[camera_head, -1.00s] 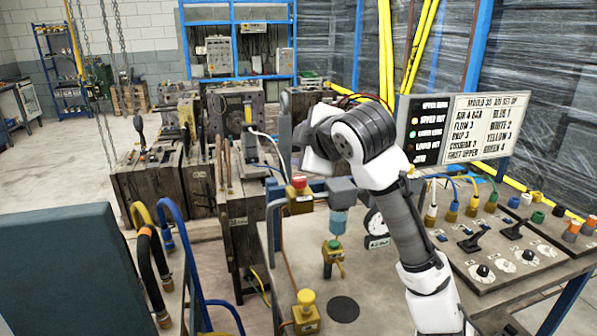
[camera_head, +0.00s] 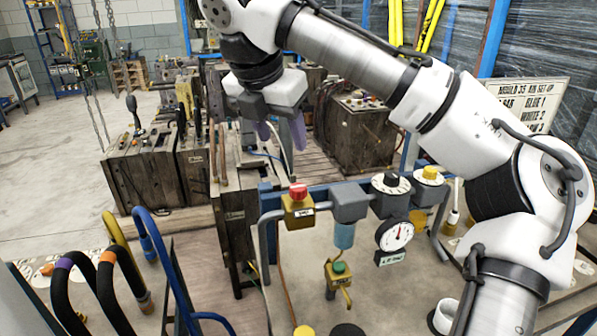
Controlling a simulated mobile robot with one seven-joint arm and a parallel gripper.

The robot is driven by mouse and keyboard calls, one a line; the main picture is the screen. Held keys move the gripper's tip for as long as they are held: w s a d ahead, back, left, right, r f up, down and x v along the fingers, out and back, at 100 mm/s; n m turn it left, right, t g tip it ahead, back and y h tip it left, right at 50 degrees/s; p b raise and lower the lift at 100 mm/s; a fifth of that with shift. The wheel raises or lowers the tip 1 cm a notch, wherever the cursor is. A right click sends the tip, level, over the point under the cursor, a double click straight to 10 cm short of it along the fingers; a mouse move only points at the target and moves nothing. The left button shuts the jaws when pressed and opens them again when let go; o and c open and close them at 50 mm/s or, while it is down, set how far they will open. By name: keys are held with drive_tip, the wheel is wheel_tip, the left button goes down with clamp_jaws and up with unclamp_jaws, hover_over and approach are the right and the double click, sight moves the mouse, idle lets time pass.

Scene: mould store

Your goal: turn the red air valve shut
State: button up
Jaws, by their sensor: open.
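The red air valve (camera_head: 299,192) is a small red knob on top of a brass-coloured block with a white label. It sits on a grey pipe frame above the bench, near the middle of the picture. The knob is uncovered.
Right of the valve are a grey block with a blue bowl (camera_head: 344,235), a dial gauge (camera_head: 395,235), a black-and-white knob (camera_head: 391,182) and a yellow knob (camera_head: 430,174). A green-topped brass valve (camera_head: 339,277) stands below. Coloured hoses (camera_head: 172,262) rise at lower left.

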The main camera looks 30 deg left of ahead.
sight(298, 187)
drive_tip(key=p+x, duration=0.1)
drive_tip(key=x, duration=1.2)
drive_tip(key=shift+f, duration=0.3)
drive_tip(key=c, duration=1)
